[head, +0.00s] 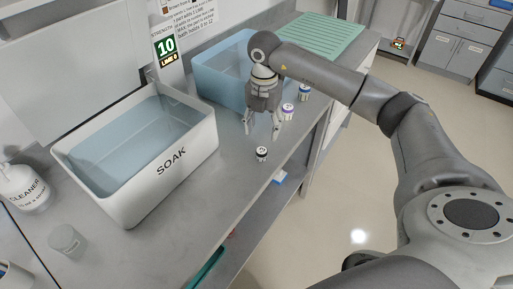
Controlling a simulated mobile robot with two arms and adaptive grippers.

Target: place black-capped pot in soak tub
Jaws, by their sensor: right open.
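The black-capped pot (261,154) stands upright on the grey counter near its front edge. The white soak tub (172,165), marked SOAK and holding bluish liquid, stands to its left. My right gripper (261,130) is open, pointing down just above and behind the pot, its fingers apart from the cap as far as I can see. My left gripper is not in view.
A purple-capped pot (287,111) and a blue-capped pot (304,92) stand right of the gripper. A blue tub (215,73) is behind it. A cleaner bottle (24,187) and a clear cup (67,241) are at left. Bare counter (215,210) lies in front of the soak tub.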

